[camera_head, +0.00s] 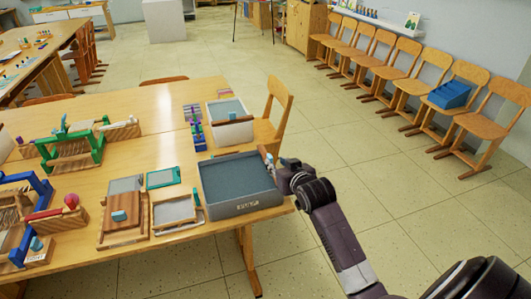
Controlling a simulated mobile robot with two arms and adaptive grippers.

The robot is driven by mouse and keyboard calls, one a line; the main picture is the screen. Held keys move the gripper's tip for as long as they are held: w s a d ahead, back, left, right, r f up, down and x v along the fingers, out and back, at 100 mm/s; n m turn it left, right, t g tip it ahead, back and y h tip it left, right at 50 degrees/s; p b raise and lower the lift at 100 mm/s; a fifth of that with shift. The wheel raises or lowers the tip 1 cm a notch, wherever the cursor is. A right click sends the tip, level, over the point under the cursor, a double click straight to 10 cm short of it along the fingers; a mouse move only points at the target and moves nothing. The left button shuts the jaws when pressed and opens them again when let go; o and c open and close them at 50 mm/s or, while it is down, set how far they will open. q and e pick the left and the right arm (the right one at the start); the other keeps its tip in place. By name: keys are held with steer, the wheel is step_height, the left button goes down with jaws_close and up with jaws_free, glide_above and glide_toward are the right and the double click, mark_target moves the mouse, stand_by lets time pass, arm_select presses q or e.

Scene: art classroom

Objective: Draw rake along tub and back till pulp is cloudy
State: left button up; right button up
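The tub (222,211) is a dark grey rectangular tray with a lettered front wall, at the right front of the wooden table. It holds a flat blue-grey surface, presumably the pulp; I cannot make out any cloudiness. My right gripper (277,172) is at the tub's right edge, with its arm coming from the lower right. A small light-coloured piece (268,158) shows at its fingertips; I cannot tell whether it is part of the rake or whether the fingers hold it. No rake shows clearly. My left gripper is out of view.
Framed screens (175,210) and a green-edged frame (163,177) lie left of the tub. A white-sided tray (232,133) and a purple rack (194,123) stand behind it. A wooden chair (275,112) is close behind right. Green and blue loom-like frames fill the table's left.

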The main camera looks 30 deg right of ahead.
mark_target(271, 159)
steer(key=shift+w+d+f, duration=0.1)
steer(key=shift+w, duration=0.2)
steer(key=shift+w+f, duration=0.1)
steer(key=shift+w, duration=0.25)
steer(key=x, duration=0.3)
steer(key=shift+d, duration=0.1)
steer(key=shift+x, duration=1.1)
steer(key=shift+w+f, duration=0.1)
steer(key=shift+w, duration=0.25)
steer(key=c, duration=0.7)
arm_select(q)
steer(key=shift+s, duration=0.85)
arm_select(e)
jaws_close()
